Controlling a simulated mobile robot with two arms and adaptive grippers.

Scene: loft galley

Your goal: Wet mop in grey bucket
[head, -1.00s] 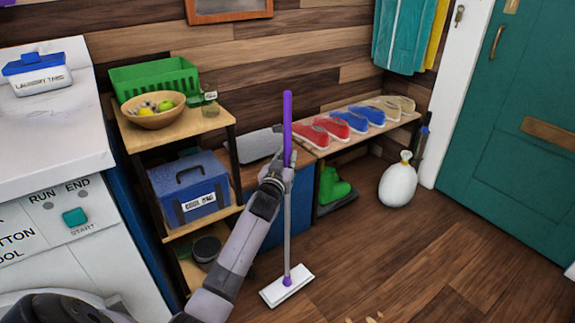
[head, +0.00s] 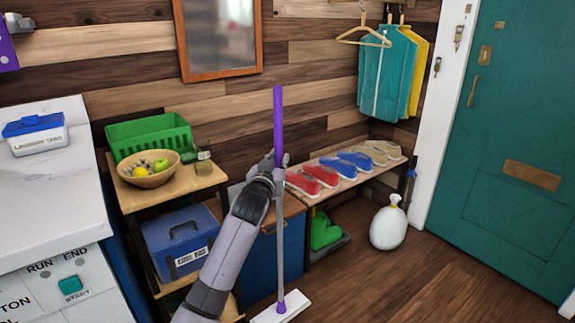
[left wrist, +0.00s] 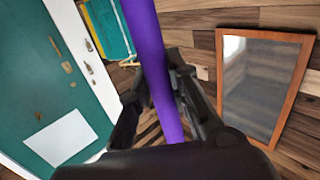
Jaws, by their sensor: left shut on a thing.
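The mop (head: 280,220) stands upright in the head view, with a purple grip on top, a grey pole and a flat white head (head: 282,307) low in the picture. My left gripper (head: 279,162) is shut on it near the lower end of the purple grip. In the left wrist view the purple grip (left wrist: 155,70) runs between the two dark fingers. I cannot tell whether the mop head touches the floor. No grey bucket shows in these views. My right gripper is not in view.
A shelf unit (head: 205,180) with a green basket (head: 150,137), fruit bowl and blue cool box stands left of the mop. Behind are a blue cabinet (head: 290,255) and a shoe bench (head: 345,185). A white sack (head: 388,228) stands right. Floor (head: 400,280) at right is clear.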

